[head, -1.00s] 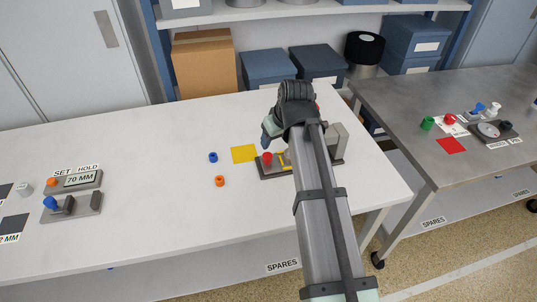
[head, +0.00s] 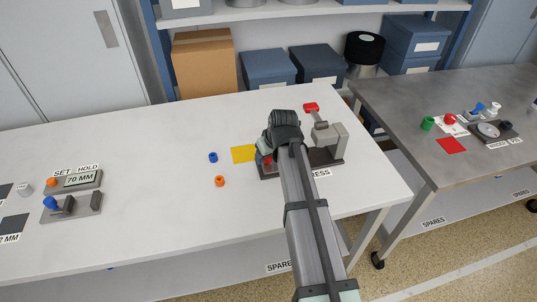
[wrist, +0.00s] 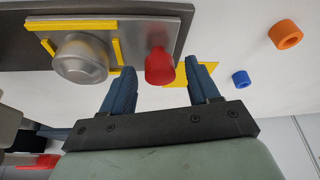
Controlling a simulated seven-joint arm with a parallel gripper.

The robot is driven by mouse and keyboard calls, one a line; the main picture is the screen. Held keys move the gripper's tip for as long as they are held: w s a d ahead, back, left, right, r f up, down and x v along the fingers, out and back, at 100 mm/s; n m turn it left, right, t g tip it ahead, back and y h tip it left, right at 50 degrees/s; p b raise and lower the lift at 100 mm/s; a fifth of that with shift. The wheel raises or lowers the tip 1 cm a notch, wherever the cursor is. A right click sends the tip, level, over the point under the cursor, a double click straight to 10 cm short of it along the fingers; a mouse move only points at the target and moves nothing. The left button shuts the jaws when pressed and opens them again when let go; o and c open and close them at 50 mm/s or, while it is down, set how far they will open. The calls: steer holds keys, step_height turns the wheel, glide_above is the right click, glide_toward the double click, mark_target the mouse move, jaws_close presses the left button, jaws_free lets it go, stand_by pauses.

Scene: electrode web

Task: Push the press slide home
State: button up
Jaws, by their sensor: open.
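The press has a dark base (head: 268,173) and a grey upright head (head: 328,138) with a red-tipped lever (head: 311,107). My arm hides its middle in the head view. In the wrist view the grey slide (wrist: 135,30) carries a red knob (wrist: 159,68) and a round silver piece (wrist: 80,60) framed by yellow strips. My gripper (wrist: 160,82) is open, its two blue fingers apart. The red knob appears between and just beyond the fingertips; I cannot tell whether they touch it. In the head view my gripper (head: 264,150) is over the knob end of the press.
A yellow square (head: 243,154), a blue ring (head: 213,157) and an orange ring (head: 219,181) lie left of the press. A grey side table (head: 390,100) is at right. The white table between is clear.

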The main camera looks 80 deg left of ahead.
steer(key=shift+c, duration=0.2)
jaws_close()
stand_by(0.4)
